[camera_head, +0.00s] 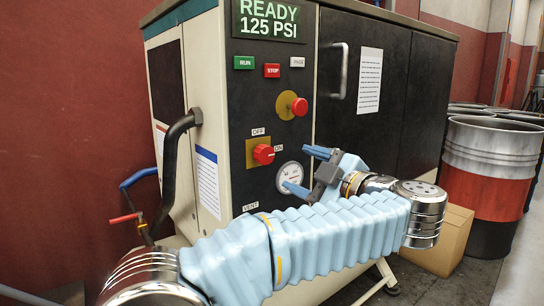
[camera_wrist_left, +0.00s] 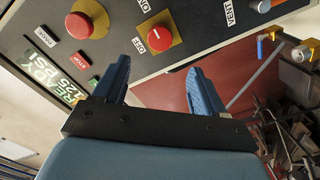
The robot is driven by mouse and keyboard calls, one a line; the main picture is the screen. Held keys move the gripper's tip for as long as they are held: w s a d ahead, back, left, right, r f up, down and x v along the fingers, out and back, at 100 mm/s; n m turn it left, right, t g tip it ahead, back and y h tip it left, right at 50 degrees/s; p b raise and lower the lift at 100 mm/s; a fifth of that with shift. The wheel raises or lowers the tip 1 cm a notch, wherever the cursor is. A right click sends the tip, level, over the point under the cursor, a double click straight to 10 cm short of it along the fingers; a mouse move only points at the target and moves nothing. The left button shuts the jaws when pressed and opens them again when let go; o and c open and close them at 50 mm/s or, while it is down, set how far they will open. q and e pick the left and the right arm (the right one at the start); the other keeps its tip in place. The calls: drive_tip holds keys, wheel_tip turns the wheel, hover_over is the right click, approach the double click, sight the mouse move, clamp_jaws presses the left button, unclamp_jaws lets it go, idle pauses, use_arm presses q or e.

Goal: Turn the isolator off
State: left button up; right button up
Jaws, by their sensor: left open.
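The isolator is a red rotary knob (camera_head: 264,154) on a yellow plate on the machine's black front panel. An OFF label sits above it and an ON label to its right. The knob appears to point toward ON. It also shows in the left wrist view (camera_wrist_left: 159,39), just beyond and between the fingertips. My left gripper (camera_head: 307,171) is open and empty, to the right of the knob and slightly lower, in front of the panel. Its two blue fingers also show in the left wrist view (camera_wrist_left: 158,67), apart from the knob. My right gripper is not in view.
A red mushroom button (camera_head: 299,107) on a yellow disc is above the knob. A pressure gauge (camera_head: 290,177) is partly behind my left gripper. The display (camera_head: 269,20) reads READY 125 PSI. A black pipe (camera_head: 174,165) is at left. Barrels (camera_head: 490,160) and a cardboard box (camera_head: 441,240) stand at right.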

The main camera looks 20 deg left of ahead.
sight(267, 156)
use_arm(q)
drive_tip(key=p+x, duration=0.1)
drive_tip(key=x, duration=1.1)
drive_tip(key=c, duration=1.1)
